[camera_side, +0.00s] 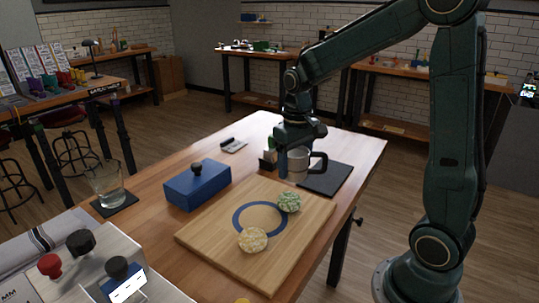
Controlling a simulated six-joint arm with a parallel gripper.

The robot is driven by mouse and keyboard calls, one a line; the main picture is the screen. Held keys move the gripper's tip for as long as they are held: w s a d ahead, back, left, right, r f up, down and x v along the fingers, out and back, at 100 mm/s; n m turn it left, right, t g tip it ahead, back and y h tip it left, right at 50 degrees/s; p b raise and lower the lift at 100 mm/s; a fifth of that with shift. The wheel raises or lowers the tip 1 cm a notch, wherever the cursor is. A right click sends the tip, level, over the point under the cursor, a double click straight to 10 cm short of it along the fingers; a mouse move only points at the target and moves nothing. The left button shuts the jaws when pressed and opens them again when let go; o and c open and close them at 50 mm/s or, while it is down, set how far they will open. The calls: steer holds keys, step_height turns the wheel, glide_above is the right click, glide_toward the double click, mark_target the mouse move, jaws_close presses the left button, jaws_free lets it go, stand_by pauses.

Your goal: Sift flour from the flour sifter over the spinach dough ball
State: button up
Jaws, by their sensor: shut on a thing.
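The flour sifter (298,166) is a grey mug-like cup with a dark handle on its right. My gripper (291,154) is shut on it from above and behind; the exact finger contact is partly hidden. The sifter appears upright, near the left edge of a black mat (328,180); I cannot tell whether it touches the mat or hangs just above. The spinach dough ball (289,202), speckled green, sits on the wooden board (207,233) at the right part of the blue ring (240,211), in front of the sifter and a little lower in the picture.
A pale yellow dough ball (253,239) sits on the board at the ring's front. A blue box (198,187) with a dark knob stands left of the board. A glass (108,187) stands further left. A machine with knobs (75,268) fills the lower left corner.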

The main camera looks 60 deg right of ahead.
mark_target(295, 151)
steer(key=shift+r, duration=0.85)
steer(key=shift+r, duration=0.7)
steer(key=shift+r, duration=0.3)
steer(key=shift+r, duration=0.35)
steer(key=shift+r, duration=0.35)
stand_by(1.2)
